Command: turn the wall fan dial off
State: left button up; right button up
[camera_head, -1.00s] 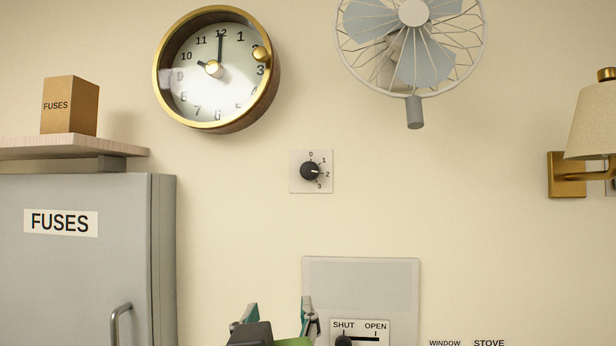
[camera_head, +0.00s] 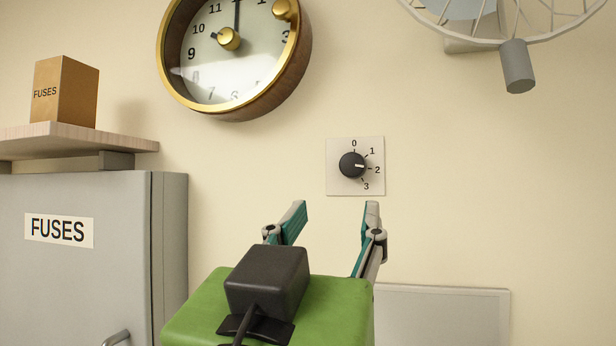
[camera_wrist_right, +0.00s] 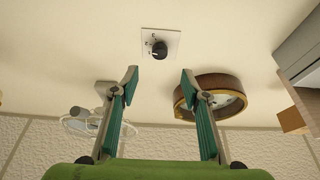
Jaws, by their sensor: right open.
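The fan dial is a black round knob (camera_head: 352,165) on a square pale wall plate (camera_head: 340,187), marked 0, 1, 2 and 3. Its white pointer line faces right, toward 2. My right gripper (camera_head: 336,210) is open and empty, its fingers just below the plate in the head view and apart from the knob. In the right wrist view the knob (camera_wrist_right: 159,48) lies beyond the gap between the open fingertips (camera_wrist_right: 160,72). The wall fan (camera_head: 517,66) is partly cut off at the top right. My left gripper does not show.
A brass-rimmed clock (camera_head: 232,50) hangs at the upper left of the dial. A grey FUSES cabinet (camera_head: 80,290) stands at the left, below a shelf (camera_head: 75,140) with a FUSES box (camera_head: 66,90). A grey panel (camera_head: 450,318) is below right. The wall around the dial is bare.

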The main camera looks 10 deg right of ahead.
aim_at(352, 170)
jog(key=p+x, duration=0.2)
jog(key=x, duration=0.2)
jog(key=p+x, duration=0.3)
jog(key=x, duration=0.1)
jog(key=r+p+x, duration=0.1)
jog(key=p+x, duration=0.1)
jog(key=x, duration=0.2)
jog(key=shift+s+a+p, duration=0.1)
jog(key=shift+p, duration=0.3)
jog(key=shift+w+d+p, duration=0.2)
jog(key=shift+w+p, duration=0.1)
jog(key=shift+w, duration=0.15)
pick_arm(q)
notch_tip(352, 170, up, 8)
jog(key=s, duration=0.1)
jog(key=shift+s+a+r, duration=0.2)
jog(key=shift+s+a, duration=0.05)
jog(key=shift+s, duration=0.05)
pick_arm(e)
jog(key=shift+w, duration=0.1)
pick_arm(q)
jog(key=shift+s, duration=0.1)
pick_arm(e)
jog(key=c, duration=1.1)
